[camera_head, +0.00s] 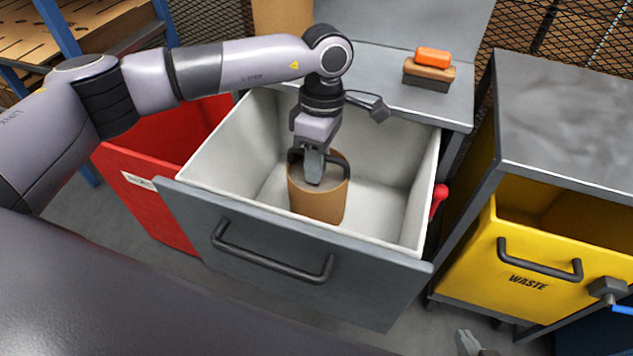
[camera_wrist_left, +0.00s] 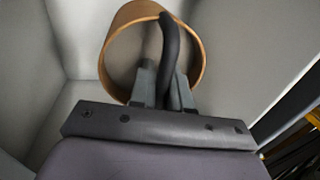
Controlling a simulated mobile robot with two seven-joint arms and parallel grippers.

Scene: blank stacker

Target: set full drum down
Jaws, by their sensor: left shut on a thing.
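The drum is a brown cylinder (camera_head: 317,205) with a dark curved handle, standing about upright inside the pale-lined open drawer (camera_head: 400,239). My left gripper (camera_head: 314,172) reaches down from above and is shut on the handle. In the left wrist view the drum's brown rim (camera_wrist_left: 105,58) shows as a ring, with the dark handle between my left fingers (camera_wrist_left: 161,88). Whether the drum's base touches the drawer floor is hard to tell, and its contents are not clear. Only the tips of my right gripper (camera_head: 470,344) show at the bottom edge.
A red bin (camera_head: 150,199) stands left of the drawer. A yellow WASTE drawer (camera_head: 540,268) under a grey bench (camera_head: 570,115) is at right. An orange block (camera_head: 433,57) sits on a brush (camera_head: 429,73) behind. The drawer floor around the drum is clear.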

